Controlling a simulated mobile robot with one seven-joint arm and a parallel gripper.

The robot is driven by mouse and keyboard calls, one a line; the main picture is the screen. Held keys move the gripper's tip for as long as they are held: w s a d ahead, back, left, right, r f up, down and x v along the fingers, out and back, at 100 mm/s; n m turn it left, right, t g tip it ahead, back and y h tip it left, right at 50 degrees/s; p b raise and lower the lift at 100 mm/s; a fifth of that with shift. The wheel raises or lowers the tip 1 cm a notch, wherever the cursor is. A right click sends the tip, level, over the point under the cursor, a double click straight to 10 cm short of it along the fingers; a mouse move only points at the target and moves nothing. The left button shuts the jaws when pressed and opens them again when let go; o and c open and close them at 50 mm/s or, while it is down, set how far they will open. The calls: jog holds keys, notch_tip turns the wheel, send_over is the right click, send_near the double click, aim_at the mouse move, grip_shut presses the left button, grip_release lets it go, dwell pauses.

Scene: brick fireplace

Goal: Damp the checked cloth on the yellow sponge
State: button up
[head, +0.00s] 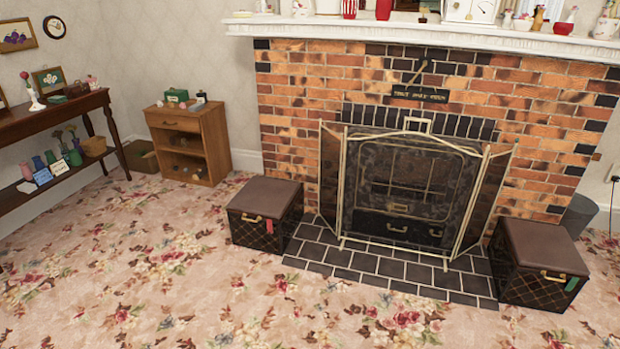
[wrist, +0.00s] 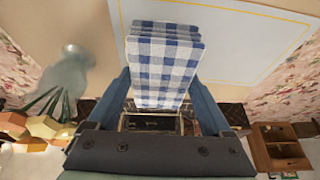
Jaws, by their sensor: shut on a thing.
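In the wrist view, my gripper (wrist: 163,78) is shut on the checked cloth (wrist: 165,55), with a dark blue finger at each side of it. The cloth is blue and white, folded in several layers, and reaches past the fingertips. I cannot make out the yellow sponge in either view. The head view shows neither my gripper nor the cloth.
In the wrist view, a pale sheet with a yellow line (wrist: 245,50) lies beyond the cloth. A blurred grey-green vase (wrist: 65,75) and tan angular shapes (wrist: 42,127) are at left. The head view shows a folding fire screen (head: 400,190), two dark boxes (head: 264,212) and open carpet.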

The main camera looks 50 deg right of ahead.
jog(key=shift+r+p, duration=2.65)
jog(key=shift+r, duration=0.45)
jog(key=shift+r, duration=0.1)
